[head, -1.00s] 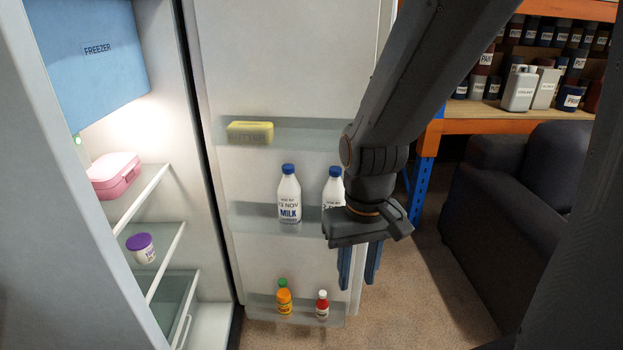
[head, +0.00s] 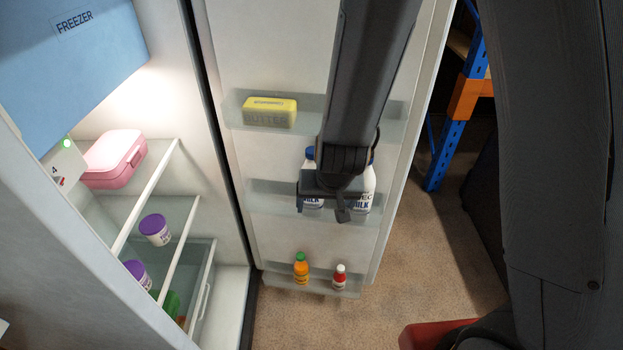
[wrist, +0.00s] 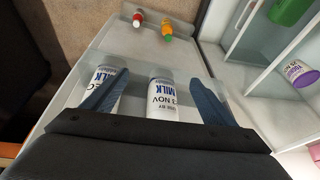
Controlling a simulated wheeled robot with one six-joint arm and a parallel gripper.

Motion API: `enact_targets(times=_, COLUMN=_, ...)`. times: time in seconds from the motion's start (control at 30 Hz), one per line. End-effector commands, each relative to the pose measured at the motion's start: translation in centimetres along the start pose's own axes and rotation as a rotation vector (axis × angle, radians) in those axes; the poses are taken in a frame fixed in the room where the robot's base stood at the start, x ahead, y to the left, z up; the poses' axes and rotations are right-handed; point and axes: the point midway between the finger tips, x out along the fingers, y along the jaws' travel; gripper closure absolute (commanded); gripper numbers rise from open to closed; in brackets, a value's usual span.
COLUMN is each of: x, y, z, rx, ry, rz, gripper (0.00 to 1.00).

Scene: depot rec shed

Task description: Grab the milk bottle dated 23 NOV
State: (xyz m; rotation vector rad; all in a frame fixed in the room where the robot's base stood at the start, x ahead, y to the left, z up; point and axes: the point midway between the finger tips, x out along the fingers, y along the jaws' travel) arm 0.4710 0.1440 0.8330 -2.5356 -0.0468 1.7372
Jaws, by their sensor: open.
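Two white milk bottles with blue caps stand in the middle shelf (head: 270,203) of the fridge door. The left one (head: 313,203) is mostly hidden behind my arm in the head view. In the wrist view this bottle (wrist: 161,101) shows "3 NOV" and "MILK"; the first digit is unclear. The right bottle (head: 364,198) seems to show "DEC" and is partly hidden by my gripper. It also shows in the wrist view (wrist: 104,77), partly behind one finger. My gripper (wrist: 158,77) is open, with its fingers on either side of the NOV bottle, not visibly pressing it.
A yellow butter pack (head: 270,112) sits on the door shelf above. An orange bottle (head: 301,269) and a red bottle (head: 340,277) stand on the bottom door shelf. A pink box (head: 114,158) and purple-lidded tubs (head: 154,229) are inside the fridge.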

Motion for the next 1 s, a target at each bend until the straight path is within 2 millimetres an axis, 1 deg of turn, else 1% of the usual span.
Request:
enact_targets(times=0.03, x=0.3, y=-0.9, z=0.3, rx=-0.007, ry=0.023, rz=0.013, gripper=0.21)
enact_targets(times=0.1, x=1.0, y=-1.7, z=0.1, rx=-0.007, ry=0.069, rz=0.033, gripper=0.21)
enact_targets(times=0.27, x=1.9, y=-2.6, z=0.1, rx=-0.012, ry=0.134, rz=0.067, gripper=0.21)
enact_targets(times=0.37, x=2.3, y=-2.7, z=-0.4, rx=-0.012, ry=0.151, rz=0.075, gripper=0.21)
enact_targets(times=0.7, x=4.1, y=-2.6, z=-5.4, rx=-0.01, ry=0.153, rz=0.076, gripper=0.21)
enact_targets(times=1.0, x=5.0, y=-2.5, z=-7.5, rx=-0.011, ry=0.153, rz=0.076, gripper=0.21)
